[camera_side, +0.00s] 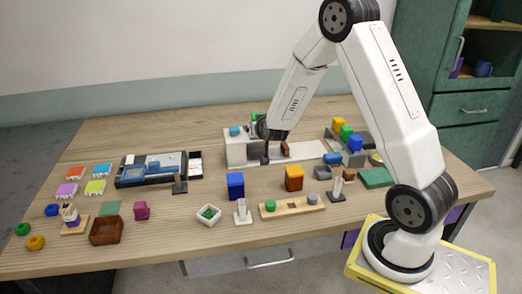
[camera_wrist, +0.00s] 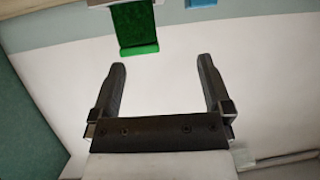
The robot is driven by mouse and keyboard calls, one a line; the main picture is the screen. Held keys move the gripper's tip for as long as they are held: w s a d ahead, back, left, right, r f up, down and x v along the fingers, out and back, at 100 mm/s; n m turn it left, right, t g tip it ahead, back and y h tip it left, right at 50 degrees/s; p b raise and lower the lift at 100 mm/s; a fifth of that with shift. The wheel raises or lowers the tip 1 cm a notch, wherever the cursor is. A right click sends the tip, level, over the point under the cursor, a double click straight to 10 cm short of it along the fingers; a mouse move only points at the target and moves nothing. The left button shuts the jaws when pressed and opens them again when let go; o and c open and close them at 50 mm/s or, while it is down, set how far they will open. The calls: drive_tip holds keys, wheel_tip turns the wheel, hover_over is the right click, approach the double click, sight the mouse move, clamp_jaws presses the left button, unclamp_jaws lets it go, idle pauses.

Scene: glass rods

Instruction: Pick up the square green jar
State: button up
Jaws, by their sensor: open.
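A square-edged green object (camera_wrist: 134,24), which looks like the green jar, shows at the top of the wrist view, beyond my fingertips and left of centre. In the side view a small patch of green (camera_side: 254,117) shows at the white block's top, mostly hidden behind my gripper (camera_side: 265,152); I cannot tell for certain that it is the same object. In the wrist view my gripper (camera_wrist: 161,75) has its two dark fingers wide apart, with only pale surface between them. It is apart from the green object.
A white block (camera_side: 238,152) with a blue item (camera_side: 236,131) on top stands by my gripper. A grey bin (camera_side: 336,146) and yellow, green and blue cubes are at right. A blue block (camera_side: 236,186), an orange block (camera_side: 294,178) and a wooden rack (camera_side: 292,207) stand in front.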

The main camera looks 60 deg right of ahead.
drive_tip(key=shift+m+h, duration=0.4)
drive_tip(key=shift+h, duration=0.3)
drive_tip(key=shift+w+d+f, duration=0.15)
drive_tip(key=shift+w+d, duration=0.1)
drive_tip(key=shift+d, duration=0.5)
drive_tip(key=shift+w+d+f, duration=0.15)
drive_tip(key=shift+w+d, duration=0.15)
drive_tip(key=shift+d, duration=0.5)
drive_tip(key=shift+w+d+f, duration=0.15)
drive_tip(key=shift+w+d, duration=0.1)
drive_tip(key=shift+d, duration=0.5)
drive_tip(key=shift+x, duration=2.6)
drive_tip(key=shift+s+f, duration=0.1)
clamp_jaws()
drive_tip(key=shift+r, duration=0.25)
